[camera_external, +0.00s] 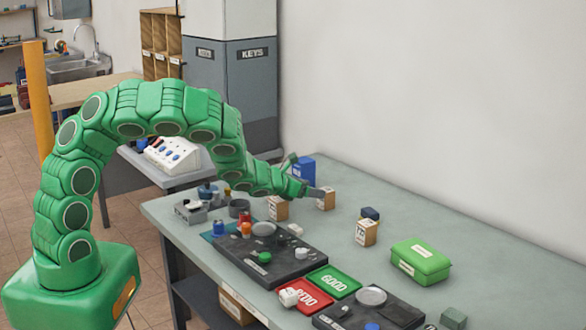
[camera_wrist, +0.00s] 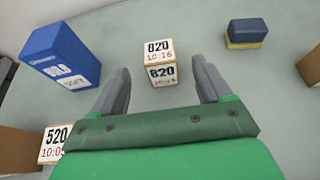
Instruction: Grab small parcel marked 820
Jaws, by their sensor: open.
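The small parcel marked 820 (camera_wrist: 160,52) is a light-brown box with white labels reading 820 and 10:16. In the wrist view it sits upright on the table, centred ahead of my gripper (camera_wrist: 160,76). The fingers are open, one on each side of its lower part, with gaps between them and the parcel. In the external view my gripper (camera_external: 314,190) is at the parcel (camera_external: 327,201), partly covering it. I cannot tell the exact height of the fingers over the table.
A parcel marked 520 (camera_wrist: 54,144) is at lower left in the wrist view, near a tall blue box (camera_wrist: 60,57). A dark blue and yellow block (camera_wrist: 247,33) is at upper right. A brown box (camera_wrist: 311,68) is at the right edge. A green box (camera_external: 420,262) stands farther along the table.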

